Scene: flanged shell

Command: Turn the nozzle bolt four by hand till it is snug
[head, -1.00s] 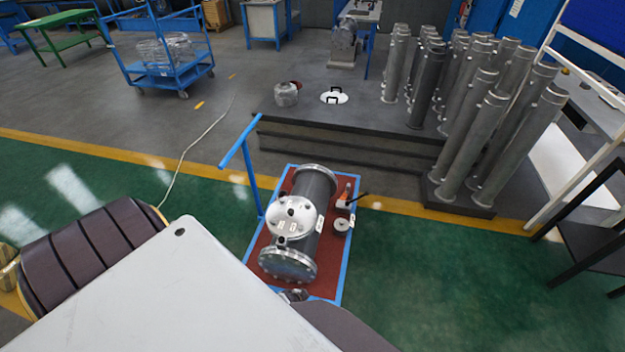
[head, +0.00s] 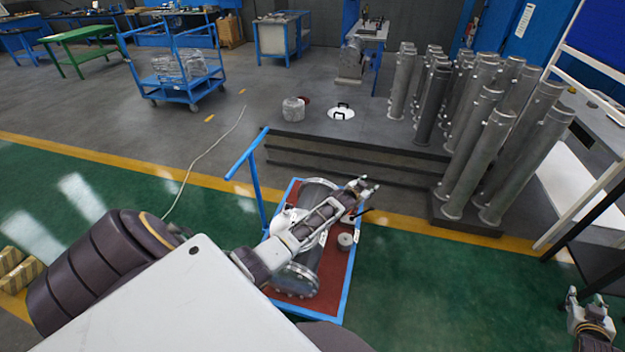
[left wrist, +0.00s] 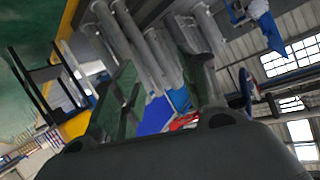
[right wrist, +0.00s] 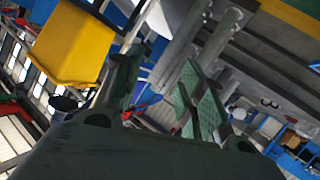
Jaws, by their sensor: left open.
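The grey flanged shell (head: 297,280) lies on a red-topped, blue-edged cart (head: 337,290) in the head view. My left arm reaches across it and hides much of the shell and its top nozzle. My left gripper (head: 369,187) is open and empty, past the shell's right side; its dark green fingers show apart in the left wrist view (left wrist: 160,100). My right gripper (head: 590,300) is at the lower right of the head view, far from the shell; its fingers stand apart with nothing between them in the right wrist view (right wrist: 160,95). I cannot make out nozzle bolt four.
A small round grey part (head: 345,241) lies on the cart beside the shell. The cart's blue handle (head: 247,155) rises at its left. Behind is a low dark platform (head: 330,150) with a row of grey tubes (head: 480,150). Green floor right of the cart is clear.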

